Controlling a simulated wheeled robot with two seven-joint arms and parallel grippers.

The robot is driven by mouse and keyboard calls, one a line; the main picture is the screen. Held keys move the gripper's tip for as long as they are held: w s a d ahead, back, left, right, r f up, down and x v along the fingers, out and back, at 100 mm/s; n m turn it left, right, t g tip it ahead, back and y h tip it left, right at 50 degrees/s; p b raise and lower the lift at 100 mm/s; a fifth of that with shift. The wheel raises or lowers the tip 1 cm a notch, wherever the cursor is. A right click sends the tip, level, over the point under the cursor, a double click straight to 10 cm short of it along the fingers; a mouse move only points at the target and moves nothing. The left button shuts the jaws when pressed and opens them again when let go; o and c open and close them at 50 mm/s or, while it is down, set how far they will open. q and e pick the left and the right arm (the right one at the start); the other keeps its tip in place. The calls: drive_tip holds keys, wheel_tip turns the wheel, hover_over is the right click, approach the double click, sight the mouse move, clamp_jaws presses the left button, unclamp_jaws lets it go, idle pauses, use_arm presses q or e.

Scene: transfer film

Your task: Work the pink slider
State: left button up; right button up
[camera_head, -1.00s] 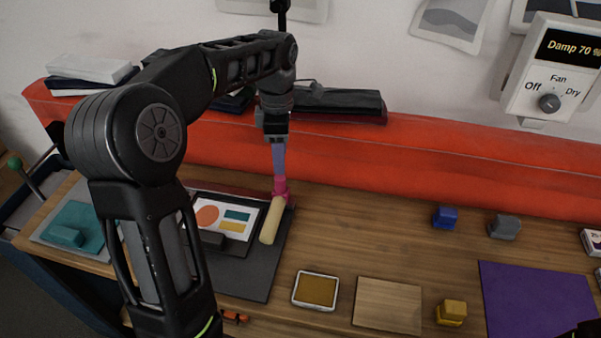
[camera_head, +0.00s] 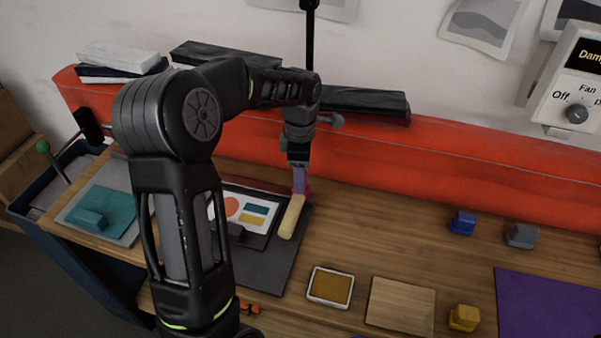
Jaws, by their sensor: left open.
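The pink slider (camera_head: 308,188) is a small pink piece at the far right edge of a dark board (camera_head: 268,268). It shows only partly, behind my left gripper's finger. A cream rounded bar (camera_head: 291,217) lies just in front of it, slanting toward me. My left gripper (camera_head: 299,182) is open and points down over the pink piece. Its bluish-purple finger overlaps the pink piece in the picture, and I cannot tell whether they touch. A card with an orange circle and teal and yellow blocks (camera_head: 228,206) lies on the board, left of the bar. My right gripper is not in view.
A red-orange bolster (camera_head: 450,160) runs along the back of the table. A teal mat (camera_head: 110,205) lies at left. An ink pad (camera_head: 330,287), a wooden block (camera_head: 400,305), a yellow stamp (camera_head: 464,318) and a purple sheet (camera_head: 550,305) lie front right. The wood between is clear.

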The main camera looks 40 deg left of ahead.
use_arm(q)
drive_tip(key=shift+c, duration=0.2)
clamp_jaws()
idle(0.3)
idle(1.0)
